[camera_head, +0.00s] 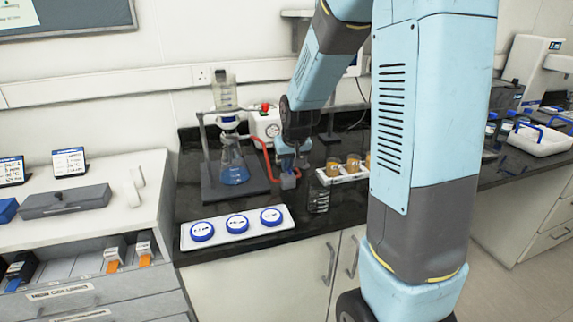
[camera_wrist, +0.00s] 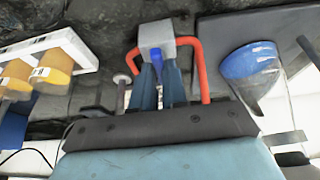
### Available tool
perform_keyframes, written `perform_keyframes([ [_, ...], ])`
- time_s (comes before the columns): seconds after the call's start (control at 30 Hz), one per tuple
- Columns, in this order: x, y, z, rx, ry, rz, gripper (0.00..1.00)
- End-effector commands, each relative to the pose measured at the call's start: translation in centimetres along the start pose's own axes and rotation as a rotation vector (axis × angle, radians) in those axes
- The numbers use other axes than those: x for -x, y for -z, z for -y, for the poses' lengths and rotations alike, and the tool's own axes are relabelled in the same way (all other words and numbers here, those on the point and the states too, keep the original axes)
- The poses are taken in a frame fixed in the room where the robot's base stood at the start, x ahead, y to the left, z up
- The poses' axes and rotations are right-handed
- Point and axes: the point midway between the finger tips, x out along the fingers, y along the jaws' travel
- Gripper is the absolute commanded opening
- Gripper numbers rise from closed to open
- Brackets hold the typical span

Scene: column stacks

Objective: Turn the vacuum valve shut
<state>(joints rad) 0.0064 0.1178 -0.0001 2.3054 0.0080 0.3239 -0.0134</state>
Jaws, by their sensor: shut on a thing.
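The vacuum valve is a grey block with a small blue handle and red tubing on it. In the wrist view the block (camera_wrist: 150,33) is at the top centre and the blue handle (camera_wrist: 157,56) stands between my fingers. My gripper (camera_wrist: 158,72) is shut on the blue handle. In the head view my gripper (camera_head: 288,160) points down over the valve block (camera_head: 288,182), to the right of the flask, and largely hides the handle. The red tubing (camera_head: 265,155) runs between the flask and the valve.
A flask with blue liquid (camera_head: 234,170) stands on a dark stand base (camera_head: 208,188) close left. A white rack with amber jars (camera_head: 345,177) is close right. A glass beaker (camera_head: 319,199) and a white tray with blue-rimmed discs (camera_head: 238,238) are in front.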

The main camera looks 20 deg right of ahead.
Motion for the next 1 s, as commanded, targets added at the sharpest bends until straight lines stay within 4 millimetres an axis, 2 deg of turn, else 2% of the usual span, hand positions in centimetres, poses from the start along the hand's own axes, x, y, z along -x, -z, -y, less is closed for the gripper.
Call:
perform_keyframes([
  [0.53, -0.07, -0.22, -0.05, -0.017, -0.007, 0.006, 0.00],
  [0.57, -0.07, -0.23, -0.04, -0.017, -0.007, 0.006, 0.15],
  [0.8, -0.05, -0.13, 0.04, -0.015, -0.006, 0.004, 0.38],
  [1.0, -0.03, -0.09, 0.09, -0.014, -0.006, 0.003, 0.38],
])
